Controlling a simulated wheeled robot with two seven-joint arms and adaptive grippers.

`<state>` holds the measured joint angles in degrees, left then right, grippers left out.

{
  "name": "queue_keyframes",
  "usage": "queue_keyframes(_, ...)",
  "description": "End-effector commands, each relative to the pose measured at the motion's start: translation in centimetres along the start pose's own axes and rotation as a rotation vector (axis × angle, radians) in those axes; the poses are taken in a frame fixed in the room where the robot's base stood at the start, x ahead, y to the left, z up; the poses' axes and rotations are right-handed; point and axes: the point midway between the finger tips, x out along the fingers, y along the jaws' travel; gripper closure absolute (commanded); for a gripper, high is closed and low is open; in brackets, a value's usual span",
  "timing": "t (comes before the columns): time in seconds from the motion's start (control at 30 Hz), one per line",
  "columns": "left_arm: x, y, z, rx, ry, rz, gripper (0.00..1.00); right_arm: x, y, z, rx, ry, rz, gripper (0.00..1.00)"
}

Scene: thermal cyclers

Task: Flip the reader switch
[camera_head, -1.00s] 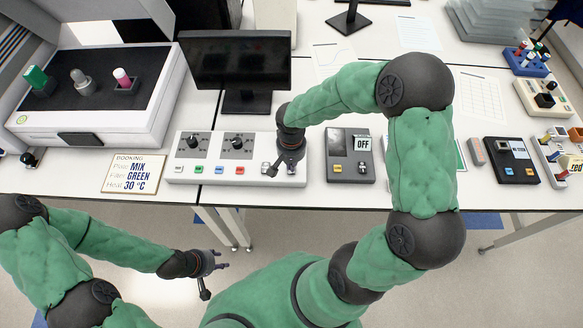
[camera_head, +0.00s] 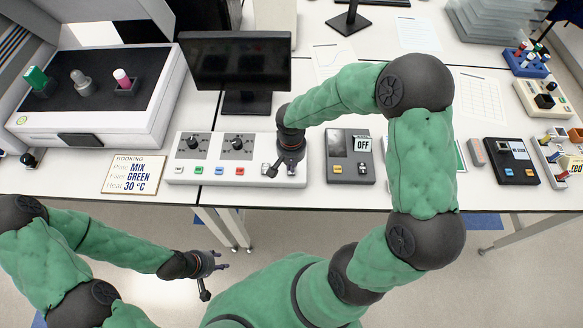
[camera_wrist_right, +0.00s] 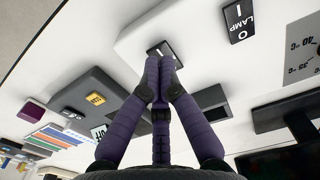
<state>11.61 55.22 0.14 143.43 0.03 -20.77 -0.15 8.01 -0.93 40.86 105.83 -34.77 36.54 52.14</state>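A white console (camera_head: 222,180) with two dials and several coloured buttons stands at the table's front edge. My right gripper (camera_head: 283,170) is over its right end, pointing down. In the right wrist view its purple fingers (camera_wrist_right: 158,62) are pressed together at a dark rocker switch (camera_wrist_right: 166,47) on the white panel. The fingers cover part of that switch, and its label and position cannot be read. A second black rocker switch, marked LAMP (camera_wrist_right: 240,20), is beside it on the same panel. My left gripper (camera_head: 216,281) is open and empty, below the table front.
A grey box with an OFF display (camera_head: 349,170) stands just right of the console. A monitor (camera_head: 237,65) is behind it. A booking sign (camera_head: 134,174) and a large instrument (camera_head: 150,110) are to the left. More small devices, including a dark box (camera_head: 511,172), are at right.

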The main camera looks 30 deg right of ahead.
Motion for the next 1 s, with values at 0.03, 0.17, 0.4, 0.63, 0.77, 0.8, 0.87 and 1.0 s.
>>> queue_keyframes(0.03,0.0,0.0,0.0,0.000,0.000,0.000,0.60,0.0,0.0,0.0,0.000,0.000,0.000,1.00)
queue_keyframes(0.17,0.0,0.0,0.0,0.000,0.000,0.000,0.60,0.0,0.0,0.0,0.000,0.000,0.000,1.00)
queue_keyframes(0.4,0.3,-0.1,0.0,0.000,0.000,0.000,0.60,0.3,0.0,0.0,0.000,0.000,0.000,1.00)
queue_keyframes(0.63,0.6,-0.2,0.0,0.000,0.000,0.000,0.60,0.6,0.0,0.0,0.000,0.000,0.000,1.00)
queue_keyframes(0.77,0.7,-0.3,0.0,0.000,0.000,0.000,0.60,0.8,0.0,0.0,0.000,0.000,0.000,1.00)
queue_keyframes(0.8,0.8,-0.3,0.0,0.000,0.000,0.000,0.60,0.8,0.0,0.0,0.000,0.000,0.000,1.00)
queue_keyframes(0.87,0.8,-0.3,0.0,0.000,0.000,0.000,0.60,0.9,0.0,0.0,0.000,0.000,0.000,1.00)
queue_keyframes(1.0,1.0,-0.4,0.0,0.000,0.000,0.000,0.60,1.1,0.0,0.0,0.000,0.000,0.000,1.00)
